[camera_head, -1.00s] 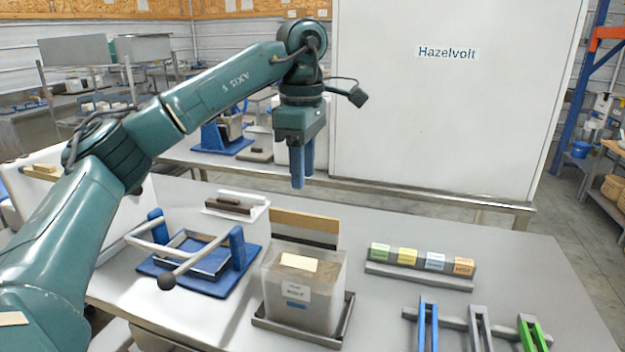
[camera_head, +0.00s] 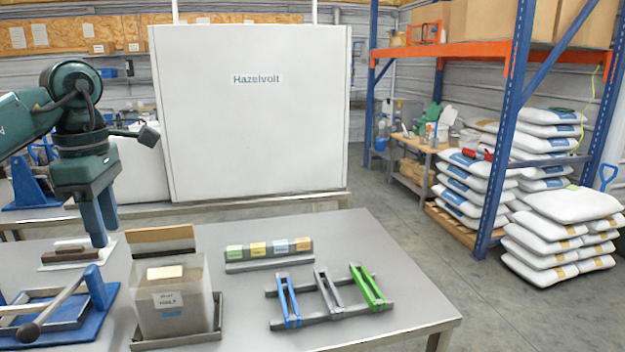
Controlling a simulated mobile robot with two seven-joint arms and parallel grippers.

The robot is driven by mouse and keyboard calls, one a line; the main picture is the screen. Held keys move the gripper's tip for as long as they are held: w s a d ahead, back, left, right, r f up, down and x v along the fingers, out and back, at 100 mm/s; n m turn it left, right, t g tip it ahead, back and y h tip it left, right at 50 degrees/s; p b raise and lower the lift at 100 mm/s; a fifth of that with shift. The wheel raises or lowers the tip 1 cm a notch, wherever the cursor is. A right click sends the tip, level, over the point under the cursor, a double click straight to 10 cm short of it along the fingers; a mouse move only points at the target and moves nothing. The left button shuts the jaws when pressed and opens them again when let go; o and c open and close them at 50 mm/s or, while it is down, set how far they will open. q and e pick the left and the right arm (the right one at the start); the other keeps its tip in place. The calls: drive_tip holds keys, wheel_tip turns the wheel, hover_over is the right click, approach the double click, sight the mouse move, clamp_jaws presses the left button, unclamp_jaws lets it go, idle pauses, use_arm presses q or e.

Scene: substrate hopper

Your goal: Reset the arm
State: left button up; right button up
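My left arm comes in from the left edge. Its gripper (camera_head: 101,225) hangs with its two blue fingers pointing down, above the work table (camera_head: 370,240). One finger partly overlaps the other in this view, but their tips sit apart, so it looks open. Nothing shows between the fingers. The translucent hopper bin (camera_head: 172,310), with a label and a tan top plate, stands to the gripper's right. My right gripper is not in view.
A blue frame with a grey handle (camera_head: 98,290) stands at the front left. A row of coloured blocks (camera_head: 268,248) and a rack with blue, grey and green clips (camera_head: 325,298) lie on the table. A white Hazelvolt panel (camera_head: 260,120) stands behind. The table's right side is clear.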

use_arm(q)
drive_tip(key=d+f+m+g+h, duration=0.1)
drive_tip(key=d+f+h, duration=0.4)
drive_tip(key=d+f, duration=0.55)
drive_tip(key=s+d+f+n+t+h, duration=0.1)
drive_tip(key=s+d+n+h, duration=0.3)
drive_tip(key=d+n+h, duration=0.5)
drive_tip(key=s+d+f+n+h, duration=0.1)
drive_tip(key=s+d+n+h, duration=0.25)
drive_tip(key=d+h, duration=0.65)
drive_tip(key=a+f+n+t+y+p, duration=0.1)
drive_tip(key=a+f+n+t+y, duration=0.2)
drive_tip(key=f+n+t+y, duration=0.8)
drive_tip(key=a+f+n+t+y, duration=0.3)
drive_tip(key=n+t+y, duration=0.15)
drive_tip(key=n, duration=1.15)
drive_tip(key=s+a+f+n+g+y, duration=0.2)
drive_tip(key=s+a+f+n, duration=0.1)
drive_tip(key=s+f+n, duration=0.2)
drive_tip(key=s+a+f+n+g+y, duration=0.3)
drive_tip(key=s+f, duration=0.4)
drive_tip(key=f, duration=0.3)
drive_tip(key=shift+s+a+n, duration=0.15)
drive_tip(key=shift+a+n, duration=0.5)
drive_tip(key=shift+n, duration=0.2)
